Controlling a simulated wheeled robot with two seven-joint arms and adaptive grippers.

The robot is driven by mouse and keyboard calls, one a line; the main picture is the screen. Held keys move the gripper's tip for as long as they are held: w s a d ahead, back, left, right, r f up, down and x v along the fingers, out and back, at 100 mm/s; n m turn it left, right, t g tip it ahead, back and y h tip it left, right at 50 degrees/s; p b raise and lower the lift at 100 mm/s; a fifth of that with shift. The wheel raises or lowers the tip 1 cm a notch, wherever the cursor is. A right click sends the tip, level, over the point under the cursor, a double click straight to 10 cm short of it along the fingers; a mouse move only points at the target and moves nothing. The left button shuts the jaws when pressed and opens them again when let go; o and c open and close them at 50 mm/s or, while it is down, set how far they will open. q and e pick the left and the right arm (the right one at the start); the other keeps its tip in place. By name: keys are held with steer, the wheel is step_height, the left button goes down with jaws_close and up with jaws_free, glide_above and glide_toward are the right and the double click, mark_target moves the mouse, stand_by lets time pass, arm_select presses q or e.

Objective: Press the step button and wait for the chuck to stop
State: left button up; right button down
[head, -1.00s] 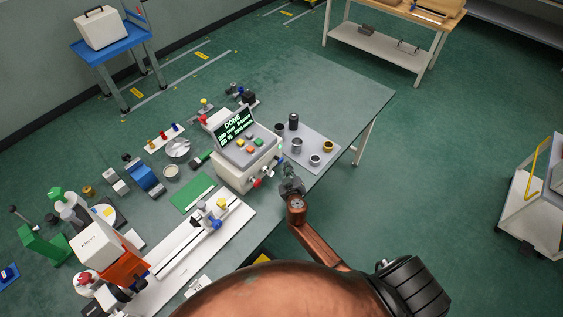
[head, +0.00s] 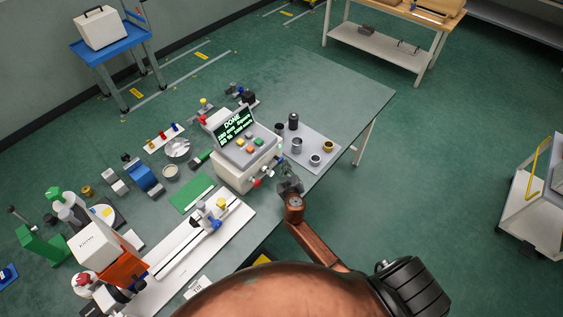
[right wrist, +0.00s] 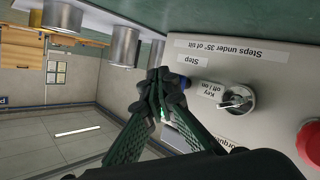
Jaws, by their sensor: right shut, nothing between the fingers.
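The grey control box (head: 236,172) stands on the table with a screen reading DONE. Its front panel in the right wrist view (right wrist: 245,75) carries an upside-down "Step" label (right wrist: 193,60). A small blue part, likely the step button (right wrist: 184,81), shows beside the label, partly hidden by my fingertips. My right gripper (right wrist: 162,84) is shut and empty, its tips at this spot; I cannot tell whether they touch. In the head view my right gripper (head: 285,168) is at the box's right front. My left gripper is out of view. I cannot make out the chuck with certainty.
A key switch (right wrist: 237,99) and a red button (right wrist: 310,143) sit on the same panel. A grey tray (head: 318,143) with metal cups lies close to the right gripper. A white box (head: 95,245) on an orange holder stands at left. The table's far right is clear.

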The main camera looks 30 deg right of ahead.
steer(key=shift+w+a, duration=0.2)
steer(key=shift+w, duration=0.2)
stand_by(0.5)
steer(key=shift+s+d, duration=0.35)
steer(key=shift+s, duration=0.55)
steer(key=shift+s+d, duration=0.3)
steer(key=shift+s, duration=0.45)
steer(key=shift+s+d, duration=0.35)
steer(key=shift+s, duration=0.45)
steer(key=shift+s+d, duration=0.3)
steer(key=shift+s, duration=0.45)
